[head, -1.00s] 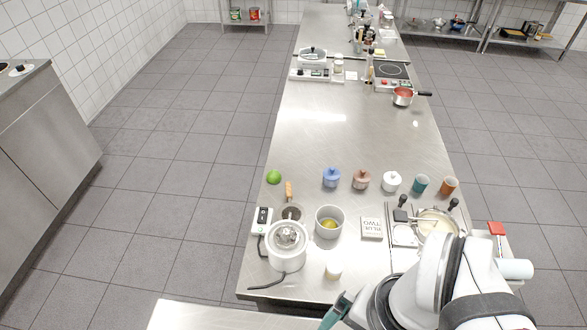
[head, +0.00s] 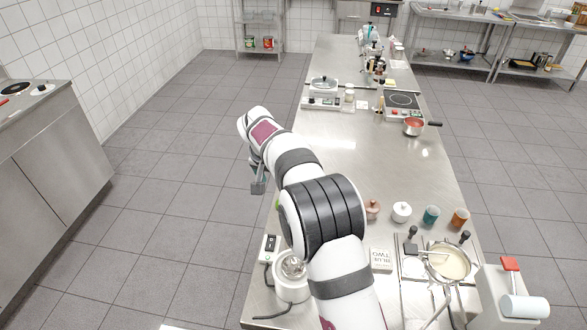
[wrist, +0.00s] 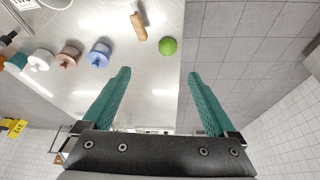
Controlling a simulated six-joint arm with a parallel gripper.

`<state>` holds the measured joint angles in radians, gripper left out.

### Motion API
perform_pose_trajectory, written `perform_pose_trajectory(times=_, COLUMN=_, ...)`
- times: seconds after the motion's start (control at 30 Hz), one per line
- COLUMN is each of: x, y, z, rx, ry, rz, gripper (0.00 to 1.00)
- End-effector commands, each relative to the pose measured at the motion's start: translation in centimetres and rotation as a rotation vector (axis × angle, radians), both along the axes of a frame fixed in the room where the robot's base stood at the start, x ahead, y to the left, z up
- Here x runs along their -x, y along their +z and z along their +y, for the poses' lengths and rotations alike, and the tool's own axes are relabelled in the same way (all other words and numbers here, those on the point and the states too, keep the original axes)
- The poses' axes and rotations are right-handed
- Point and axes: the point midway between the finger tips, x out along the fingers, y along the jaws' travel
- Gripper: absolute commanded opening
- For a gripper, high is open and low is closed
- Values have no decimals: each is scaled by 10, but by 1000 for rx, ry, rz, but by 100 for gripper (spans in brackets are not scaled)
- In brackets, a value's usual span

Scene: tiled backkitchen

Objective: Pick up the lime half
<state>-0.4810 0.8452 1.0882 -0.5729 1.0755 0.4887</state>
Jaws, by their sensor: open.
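The lime half looks like a small round green thing (wrist: 168,46) lying on the steel counter near its edge; its cut face does not show. In the head view only a sliver of it (head: 278,204) shows beside my arm. My gripper (wrist: 159,74) is open and empty, its two teal fingers wide apart. The lime half shows beyond the fingertips, between their lines and nearer the right finger, not touching either. In the head view my gripper (head: 258,186) hangs raised, left of the counter edge.
A wooden-handled tool (wrist: 139,26) lies close beside the lime half. Blue (wrist: 100,52), brown (wrist: 68,57) and white (wrist: 40,60) lidded jars stand in a row. A white appliance (head: 291,280) stands nearer the front. The counter's middle (head: 400,165) is clear.

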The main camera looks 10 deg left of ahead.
Motion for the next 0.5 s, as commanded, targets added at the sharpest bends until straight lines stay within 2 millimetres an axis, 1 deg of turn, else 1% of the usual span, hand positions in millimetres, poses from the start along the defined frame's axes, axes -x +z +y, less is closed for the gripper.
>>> perform_pose_trajectory(times=0.03, x=-5, y=-7, z=7, rx=1, ry=8, rz=-9, gripper=92)
perform_pose_trajectory(times=0.1, x=-10, y=-18, z=10, rx=2, ry=10, rz=-14, gripper=92)
perform_pose_trajectory(times=0.17, x=-16, y=-32, z=9, rx=3, ry=9, rz=-13, gripper=92)
perform_pose_trajectory(times=0.2, x=-20, y=-44, z=8, rx=2, ry=9, rz=-12, gripper=92)
perform_pose_trajectory(times=0.33, x=-35, y=-78, z=5, rx=2, ry=9, rz=-13, gripper=92)
perform_pose_trajectory(times=0.4, x=-40, y=-92, z=5, rx=2, ry=8, rz=-13, gripper=92)
perform_pose_trajectory(times=0.5, x=-46, y=-103, z=4, rx=1, ry=9, rz=-14, gripper=92)
